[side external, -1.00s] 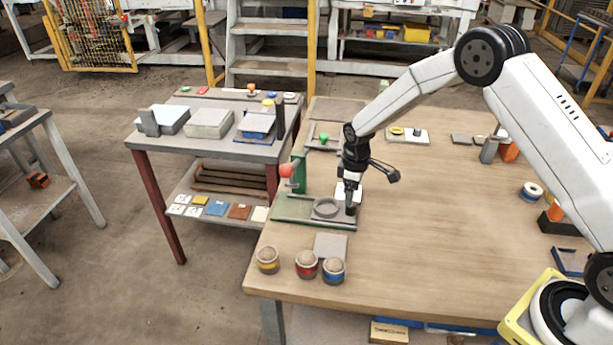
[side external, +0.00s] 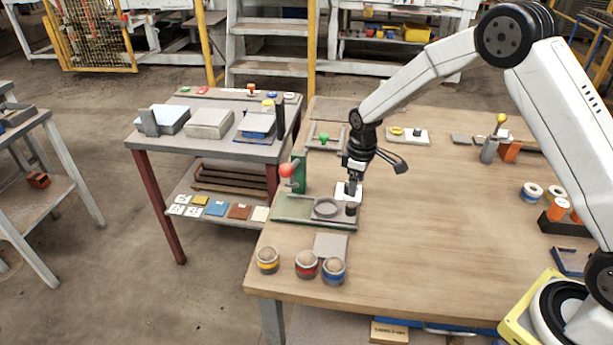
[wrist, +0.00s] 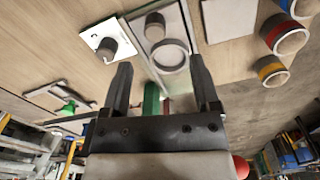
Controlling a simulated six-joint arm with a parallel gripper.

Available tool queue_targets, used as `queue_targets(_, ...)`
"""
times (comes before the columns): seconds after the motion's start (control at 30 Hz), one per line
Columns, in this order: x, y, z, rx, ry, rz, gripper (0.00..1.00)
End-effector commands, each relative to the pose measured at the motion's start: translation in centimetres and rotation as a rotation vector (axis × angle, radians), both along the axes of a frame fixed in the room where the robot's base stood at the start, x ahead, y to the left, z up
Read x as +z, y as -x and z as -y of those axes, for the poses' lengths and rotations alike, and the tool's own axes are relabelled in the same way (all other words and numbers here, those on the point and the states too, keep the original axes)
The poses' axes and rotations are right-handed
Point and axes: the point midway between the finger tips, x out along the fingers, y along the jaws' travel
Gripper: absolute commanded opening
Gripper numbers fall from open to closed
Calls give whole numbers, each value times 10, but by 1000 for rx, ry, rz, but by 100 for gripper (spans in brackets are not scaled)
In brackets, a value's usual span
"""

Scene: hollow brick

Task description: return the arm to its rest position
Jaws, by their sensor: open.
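My gripper (side external: 353,184) hangs from my arm above the wooden workbench, just behind and right of the press-like fixture (side external: 290,208). In the wrist view the two dark fingers of my gripper (wrist: 163,85) stand well apart with nothing between them. The fixture has a grey plate with a ring (wrist: 170,55), a green upright and a red ball knob (side external: 287,170). A dark cylinder (side external: 351,208) stands at the plate's right end. A white square card (wrist: 106,41) with a dark round piece on it lies beside the fixture; my gripper partly hides it in the side view.
Three round pots with coloured bands (side external: 306,264) stand at the bench's front left, near a grey square plate (side external: 330,246). A tray with a green knob (side external: 325,137) lies behind the fixture. Striped rolls (side external: 529,193) and an orange cylinder (side external: 558,208) are at right. The bench's middle is clear.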

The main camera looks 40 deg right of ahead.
Motion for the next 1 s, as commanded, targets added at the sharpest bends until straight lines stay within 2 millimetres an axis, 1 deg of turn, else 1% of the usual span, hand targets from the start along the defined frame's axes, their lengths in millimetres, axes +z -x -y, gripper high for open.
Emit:
queue_targets(0.03, 7, 6, -1, -16, 0, 8, 79)
queue_targets(0.17, 24, 24, -4, -73, -2, 32, 79)
queue_targets(0.27, 37, 42, -6, -124, -5, 52, 79)
queue_targets(0.5, 63, 90, -11, -249, -16, 100, 79)
queue_targets(0.73, 80, 140, -15, -367, -34, 147, 79)
queue_targets(0.9, 86, 178, -17, -450, -50, 178, 79)
queue_targets(1.0, 88, 196, -18, -490, -59, 191, 79)
